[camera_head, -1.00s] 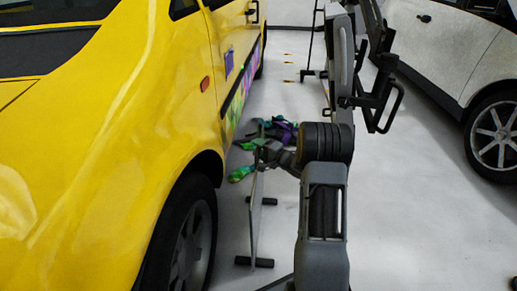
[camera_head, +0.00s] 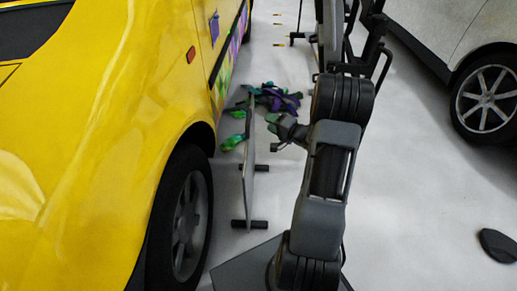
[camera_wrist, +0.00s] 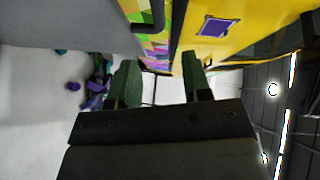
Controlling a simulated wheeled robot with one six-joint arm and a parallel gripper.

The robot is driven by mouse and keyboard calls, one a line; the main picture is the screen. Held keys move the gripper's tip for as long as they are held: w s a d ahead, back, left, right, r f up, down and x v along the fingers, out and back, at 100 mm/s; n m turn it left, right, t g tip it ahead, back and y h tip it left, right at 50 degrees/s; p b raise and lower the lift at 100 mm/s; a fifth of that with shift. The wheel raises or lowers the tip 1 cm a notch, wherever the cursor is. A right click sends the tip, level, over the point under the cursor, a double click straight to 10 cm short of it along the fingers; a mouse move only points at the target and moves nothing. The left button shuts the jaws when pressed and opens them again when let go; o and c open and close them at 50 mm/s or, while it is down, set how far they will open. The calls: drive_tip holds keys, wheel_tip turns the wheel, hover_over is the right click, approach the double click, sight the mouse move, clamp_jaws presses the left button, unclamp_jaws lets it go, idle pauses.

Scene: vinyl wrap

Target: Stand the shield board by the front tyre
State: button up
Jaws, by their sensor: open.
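The shield board (camera_head: 249,165) is a thin grey panel, seen almost edge-on in the head view. It stands upright on two dark feet on the floor, beside the yellow car's front tyre (camera_head: 185,215) with a gap between them. My gripper (camera_head: 274,132) is just right of the board's upper part, apart from it in the head view. In the wrist view my gripper (camera_wrist: 158,78) has its two green fingers spread, with nothing between them. A grey panel, likely the board (camera_wrist: 65,25), fills the upper left there.
Green and purple scraps (camera_head: 272,97) lie on the floor beyond the board; they also show in the wrist view (camera_wrist: 95,95). The yellow car (camera_head: 110,130) closes off the left. A white car (camera_head: 450,50) stands at the right. The floor between is mostly clear.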

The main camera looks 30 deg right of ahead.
drive_tip(key=s+a+r+n+g+h, duration=0.1)
drive_tip(key=a+r+n+g+h, duration=0.3)
drive_tip(key=r+h, duration=0.35)
drive_tip(key=s+a+n+g, duration=0.3)
drive_tip(key=s+a, duration=0.4)
drive_tip(key=s, duration=0.3)
drive_tip(key=s+a+n+g+y, duration=0.1)
drive_tip(key=s+a+n+g, duration=0.3)
drive_tip(key=s+a, duration=0.3)
drive_tip(key=s+g, duration=0.1)
drive_tip(key=s, duration=0.2)
drive_tip(key=shift+s+r+g, duration=0.25)
drive_tip(key=shift+s+g, duration=0.05)
